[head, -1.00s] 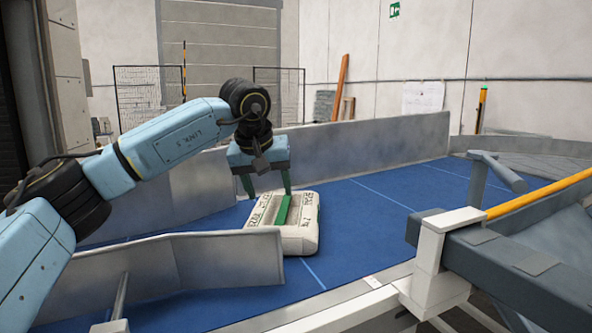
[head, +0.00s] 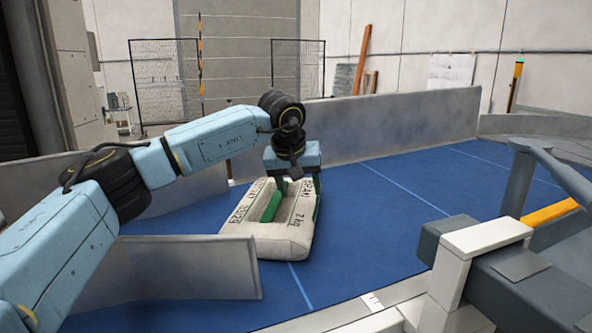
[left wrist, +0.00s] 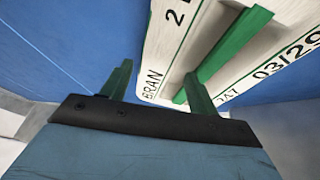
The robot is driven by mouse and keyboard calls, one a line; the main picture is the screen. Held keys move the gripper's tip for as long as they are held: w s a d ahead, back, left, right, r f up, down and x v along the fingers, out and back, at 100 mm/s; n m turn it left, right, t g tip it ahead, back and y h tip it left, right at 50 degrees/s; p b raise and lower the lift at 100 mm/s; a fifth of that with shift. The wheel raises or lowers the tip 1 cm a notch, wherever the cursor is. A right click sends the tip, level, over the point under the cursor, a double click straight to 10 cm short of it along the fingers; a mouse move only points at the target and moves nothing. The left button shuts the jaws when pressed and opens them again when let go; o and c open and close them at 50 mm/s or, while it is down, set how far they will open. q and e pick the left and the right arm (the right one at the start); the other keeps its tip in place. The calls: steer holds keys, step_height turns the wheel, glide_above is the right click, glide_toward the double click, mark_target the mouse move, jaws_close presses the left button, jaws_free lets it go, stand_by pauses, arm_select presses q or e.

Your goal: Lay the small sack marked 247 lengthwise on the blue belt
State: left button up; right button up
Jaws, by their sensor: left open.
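The pale sack (head: 283,238) lies flat on the blue belt (head: 400,215), with a green strip (head: 271,206) along its top. Its print reads "BRAN", "2 kg" and "03/29"; a number at its edge, perhaps 247, is partly covered in the left wrist view. My left gripper (head: 294,192) is open and points down over the far part of the sack. In the left wrist view the sack (left wrist: 180,50) is beside and partly behind the open fingers (left wrist: 158,74). One finger overlaps the sack, the other shows against blue belt. Contact cannot be told. My right gripper is out of view.
A low metal guide wall (head: 190,267) stands close at the front left of the sack. A longer grey wall (head: 400,122) runs behind the belt. A grey beam on a white bracket (head: 486,236) stands at the right. The belt right of the sack is clear.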

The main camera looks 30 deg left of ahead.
mark_target(308, 200)
arm_select(q)
steer(key=x, duration=0.5)
steer(key=shift+w+f, duration=0.1)
steer(key=shift+f, duration=0.05)
steer(key=shift+c, duration=0.2)
jaws_close()
steer(key=shift+c, duration=0.6)
jaws_free()
steer(key=c, duration=0.8)
steer(key=shift+o, duration=0.2)
steer(key=shift+w+d+p, duration=0.35)
steer(key=shift+d+p, duration=0.05)
steer(key=shift+w+d+r+p, duration=0.2)
steer(key=shift+w+d+p, duration=0.75)
steer(key=shift+w+d, duration=0.25)
steer(key=shift+w+d+r+p, duration=0.25)
steer(key=shift+w+d+p, duration=0.65)
steer(key=shift+w+d, duration=0.35)
steer(key=shift+w+d+p, duration=0.5)
steer(key=shift+w+d, duration=0.3)
steer(key=shift+w, duration=0.15)
